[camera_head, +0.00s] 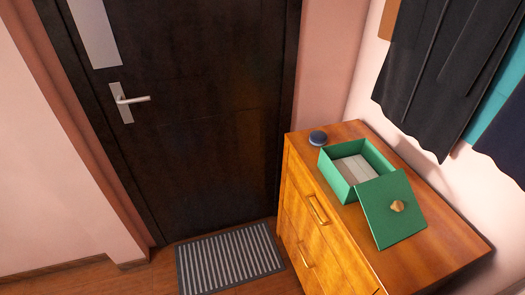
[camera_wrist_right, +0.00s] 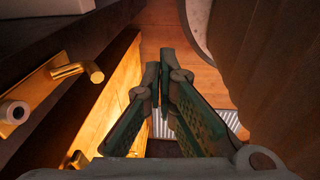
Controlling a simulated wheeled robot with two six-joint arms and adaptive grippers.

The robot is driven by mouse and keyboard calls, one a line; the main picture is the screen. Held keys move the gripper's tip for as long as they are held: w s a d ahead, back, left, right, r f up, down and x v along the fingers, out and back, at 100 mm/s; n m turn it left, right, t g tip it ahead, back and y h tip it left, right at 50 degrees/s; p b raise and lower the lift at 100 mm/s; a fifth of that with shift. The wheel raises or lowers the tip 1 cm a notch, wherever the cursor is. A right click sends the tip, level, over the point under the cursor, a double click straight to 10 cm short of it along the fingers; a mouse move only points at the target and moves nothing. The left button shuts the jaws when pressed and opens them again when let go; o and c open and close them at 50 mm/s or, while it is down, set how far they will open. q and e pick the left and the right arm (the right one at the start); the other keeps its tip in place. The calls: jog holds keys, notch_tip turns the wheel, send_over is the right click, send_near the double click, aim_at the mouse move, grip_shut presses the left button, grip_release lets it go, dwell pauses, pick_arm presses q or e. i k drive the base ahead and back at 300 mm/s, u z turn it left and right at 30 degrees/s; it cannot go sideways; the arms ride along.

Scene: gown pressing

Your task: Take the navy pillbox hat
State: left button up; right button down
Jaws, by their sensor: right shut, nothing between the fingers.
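A small round navy thing, which looks like the pillbox hat (camera_head: 318,138), sits upright on the back left corner of the wooden dresser top (camera_head: 345,130) in the head view. It is small there, so its details are hard to tell. Neither gripper shows in the head view. My right gripper (camera_wrist_right: 164,76) shows in its wrist view, shut and empty, pointing down past the dresser's drawer front, with floor and mat beyond it. The hat is not in the right wrist view. My left gripper is in no view.
A green box (camera_head: 340,182) stands open beside the hat, with pale contents; its green lid (camera_head: 388,222) with a gold knob leans at its front. Dark garments (camera_head: 425,70) hang on the right wall. A brass handle (camera_wrist_right: 78,69) juts out near my right gripper. A striped mat (camera_head: 230,260) lies by the dark door.

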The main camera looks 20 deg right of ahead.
aim_at(317, 138)
jog(key=u, duration=0.3)
jog(key=k, duration=0.5)
jog(key=u, duration=0.25)
jog(key=i, duration=1.5)
jog(key=z, duration=0.65)
